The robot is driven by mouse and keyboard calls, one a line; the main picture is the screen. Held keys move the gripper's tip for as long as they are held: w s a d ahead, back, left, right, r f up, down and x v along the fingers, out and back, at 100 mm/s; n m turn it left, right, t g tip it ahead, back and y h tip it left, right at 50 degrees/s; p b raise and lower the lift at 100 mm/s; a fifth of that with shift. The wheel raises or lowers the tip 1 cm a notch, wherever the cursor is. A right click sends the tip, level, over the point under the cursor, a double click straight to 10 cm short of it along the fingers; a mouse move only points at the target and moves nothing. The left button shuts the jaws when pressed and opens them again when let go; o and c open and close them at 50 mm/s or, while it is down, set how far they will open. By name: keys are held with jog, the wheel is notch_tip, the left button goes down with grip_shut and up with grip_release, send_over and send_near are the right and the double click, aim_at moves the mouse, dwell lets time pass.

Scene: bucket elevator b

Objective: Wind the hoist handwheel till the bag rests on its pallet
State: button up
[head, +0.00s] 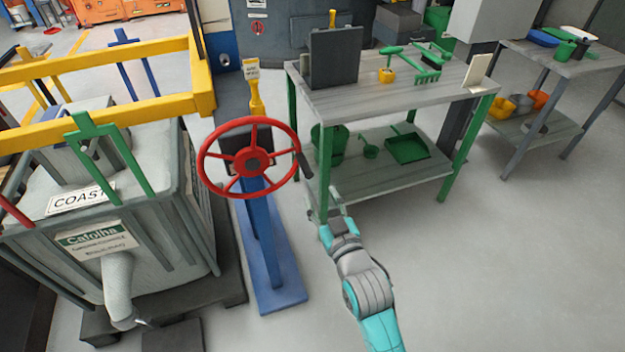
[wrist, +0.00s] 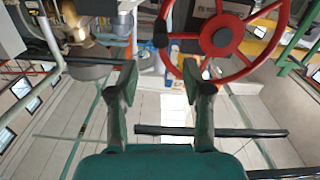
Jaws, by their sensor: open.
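The red handwheel (head: 249,120) stands on a blue post, with a dark handle (head: 303,160) at the right of its rim. It also shows at the upper right of the wrist view (wrist: 220,40). The big pale grey bag (head: 165,220) hangs in a yellow frame at the left, over a dark pallet (head: 232,288). I cannot tell whether the bag's underside touches the pallet. My gripper (head: 331,200) is to the right of and below the wheel, apart from it. In the wrist view its two fingers (wrist: 158,78) are spread with nothing between them.
A green-legged bench (head: 350,90) with garden tools stands close behind my gripper. A grey-legged bench (head: 575,65) is at the far right. The yellow frame (head: 110,107) surrounds the bag's top. The floor (head: 500,260) at the right is clear.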

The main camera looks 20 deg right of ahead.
send_near(300, 155)
jog(key=w, duration=0.3)
jog(key=w+f, duration=0.1)
jog(key=w, duration=0.1)
jog(key=shift+w+d, duration=0.1)
jog(key=shift+w, duration=0.05)
grip_shut()
